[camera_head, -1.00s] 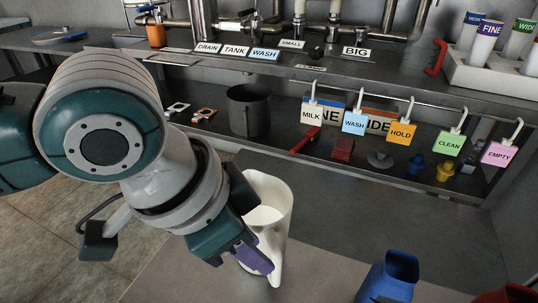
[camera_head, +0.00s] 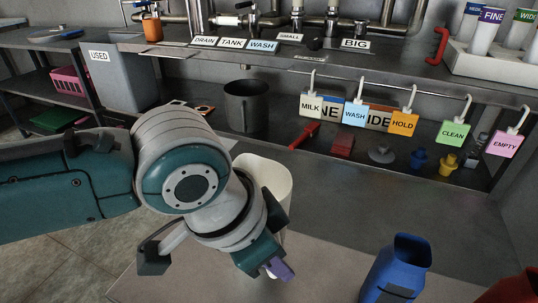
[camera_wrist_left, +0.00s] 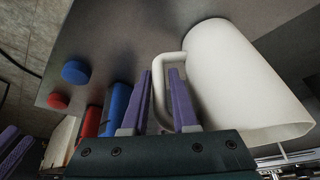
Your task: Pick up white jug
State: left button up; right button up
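The white jug (camera_head: 268,174) stands on the grey worktop in the head view, its front and lower part hidden behind my left wrist and gripper. In the left wrist view the jug (camera_wrist_left: 235,80) fills the right side, with its handle (camera_wrist_left: 160,88) toward my fingers. My left gripper (camera_wrist_left: 163,80) is open, its purple fingers on either side of the handle, one reaching into the handle's loop. Contact with the handle cannot be made out. In the head view the left gripper (camera_head: 277,268) shows only in part. Purple finger-like parts at the left wrist view's lower left may be my right gripper (camera_wrist_left: 14,148).
A blue jug (camera_head: 396,270) stands to the right of the white jug, with a red container (camera_head: 512,287) beyond it. Hanging tags, such as the yellow-orange HOLD tag (camera_head: 403,123), line the rail behind. A dark grey pot (camera_head: 246,106) sits on the lower shelf.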

pick_arm(q)
grip_shut()
dwell(1.2)
